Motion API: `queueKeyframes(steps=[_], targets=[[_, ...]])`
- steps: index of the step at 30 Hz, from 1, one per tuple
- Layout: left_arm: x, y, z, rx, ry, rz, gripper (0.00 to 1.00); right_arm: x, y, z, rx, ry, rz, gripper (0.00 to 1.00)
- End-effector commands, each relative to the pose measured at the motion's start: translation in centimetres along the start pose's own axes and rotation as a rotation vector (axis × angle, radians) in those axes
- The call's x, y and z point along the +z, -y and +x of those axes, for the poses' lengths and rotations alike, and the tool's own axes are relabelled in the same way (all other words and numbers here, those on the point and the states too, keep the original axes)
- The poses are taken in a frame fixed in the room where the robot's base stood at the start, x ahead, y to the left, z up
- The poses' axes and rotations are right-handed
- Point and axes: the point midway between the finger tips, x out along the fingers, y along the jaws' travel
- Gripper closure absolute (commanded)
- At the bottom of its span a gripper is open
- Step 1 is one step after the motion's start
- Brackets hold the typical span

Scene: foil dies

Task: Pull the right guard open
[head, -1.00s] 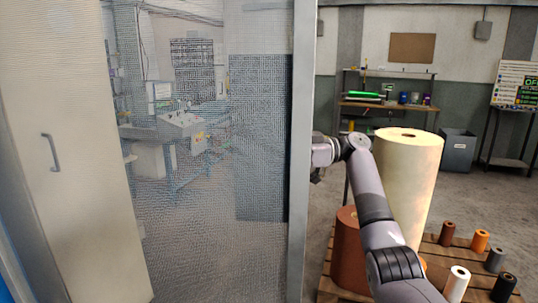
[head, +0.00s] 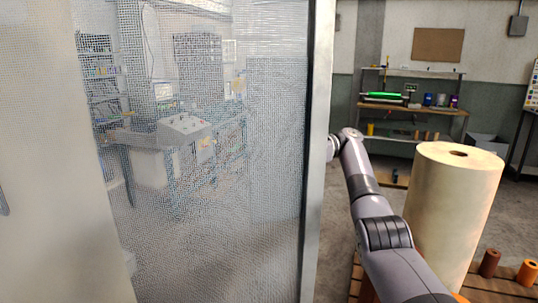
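The mesh guard (head: 215,200) fills the left and middle of the head view, see-through, with a grey metal edge post (head: 317,150) on its right side. My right arm comes in from the lower right and reaches to the far side of this post. Only the wrist end of my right gripper (head: 333,148) shows, right beside the post. Its fingers are hidden behind the post, so I cannot tell whether they hold the guard. My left gripper is out of view.
A plain beige panel (head: 50,150) with a handle at the picture's left edge stands at left. A large cream roll (head: 455,215) stands close to my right arm, with small spools (head: 488,263) on a wooden pallet. A workbench (head: 410,108) is at the back.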

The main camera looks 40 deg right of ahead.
Motion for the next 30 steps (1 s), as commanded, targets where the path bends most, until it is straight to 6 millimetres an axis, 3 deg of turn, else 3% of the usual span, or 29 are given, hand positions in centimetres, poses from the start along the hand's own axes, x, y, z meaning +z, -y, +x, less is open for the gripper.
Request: queueKeyframes(steps=[14, 15, 21, 24, 30], targets=[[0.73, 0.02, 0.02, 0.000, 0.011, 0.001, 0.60, 0.65, 0.07, 0.06, -0.009, 0.012, 0.012, 1.00], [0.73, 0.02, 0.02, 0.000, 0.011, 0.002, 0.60, 0.64, 0.07, 0.06, -0.009, 0.012, 0.012, 0.84], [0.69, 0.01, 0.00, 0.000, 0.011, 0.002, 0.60, 0.41, 0.08, -0.02, -0.007, 0.008, 0.007, 0.70], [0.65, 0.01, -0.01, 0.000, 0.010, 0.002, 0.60, 0.33, 0.08, -0.04, -0.006, 0.007, 0.006, 0.65], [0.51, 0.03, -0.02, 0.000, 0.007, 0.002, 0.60, 0.24, 0.08, -0.07, -0.005, 0.005, 0.004, 0.65]])
